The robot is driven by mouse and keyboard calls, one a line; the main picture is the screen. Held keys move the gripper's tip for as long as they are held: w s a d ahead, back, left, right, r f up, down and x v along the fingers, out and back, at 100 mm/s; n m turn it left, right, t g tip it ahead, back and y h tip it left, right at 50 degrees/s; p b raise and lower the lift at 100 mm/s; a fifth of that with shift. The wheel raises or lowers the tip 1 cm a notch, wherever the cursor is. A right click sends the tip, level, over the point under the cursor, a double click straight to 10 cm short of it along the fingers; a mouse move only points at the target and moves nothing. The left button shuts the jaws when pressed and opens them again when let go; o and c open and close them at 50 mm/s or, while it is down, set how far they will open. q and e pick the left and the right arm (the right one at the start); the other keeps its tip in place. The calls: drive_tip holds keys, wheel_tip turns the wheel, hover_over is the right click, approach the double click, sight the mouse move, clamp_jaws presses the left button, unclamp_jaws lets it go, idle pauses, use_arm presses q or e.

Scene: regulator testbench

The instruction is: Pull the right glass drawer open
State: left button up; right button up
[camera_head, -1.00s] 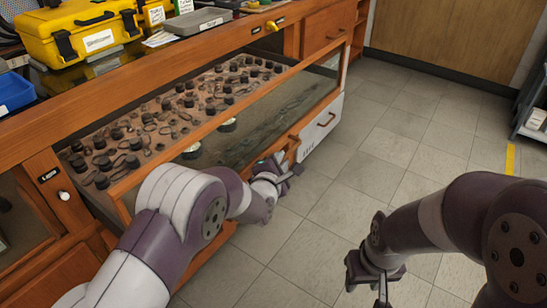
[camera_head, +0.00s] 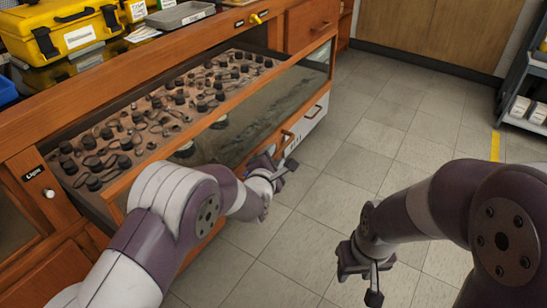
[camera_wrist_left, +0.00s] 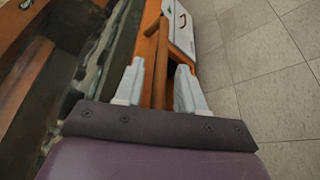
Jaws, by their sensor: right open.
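The right glass drawer (camera_head: 268,107) has a wooden frame and a glass front. It stands out from the cabinet, with its inside showing from above. Its wooden handle (camera_head: 288,137) is near the right end of the front and shows close up in the left wrist view (camera_wrist_left: 176,75). My left gripper (camera_head: 283,166) is at this handle. In the left wrist view its fingers (camera_wrist_left: 160,80) are apart, one on each side of the handle; contact cannot be made out. My right gripper (camera_head: 372,272) is open and empty above the floor, away from the drawer.
Several black knobs and looped parts (camera_head: 180,103) fill the drawer. A white-fronted drawer (camera_head: 313,113) is beyond the handle. A yellow case (camera_head: 60,25) stands on the cabinet top. A grey shelf unit (camera_head: 525,90) is at far right. The tiled floor (camera_head: 400,140) is clear.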

use_arm(q)
drive_tip(key=shift+r, duration=0.1)
drive_tip(key=p+v, duration=0.4)
drive_tip(key=v, duration=0.8)
drive_tip(key=shift+s, duration=0.35)
drive_tip(key=shift+a, duration=0.1)
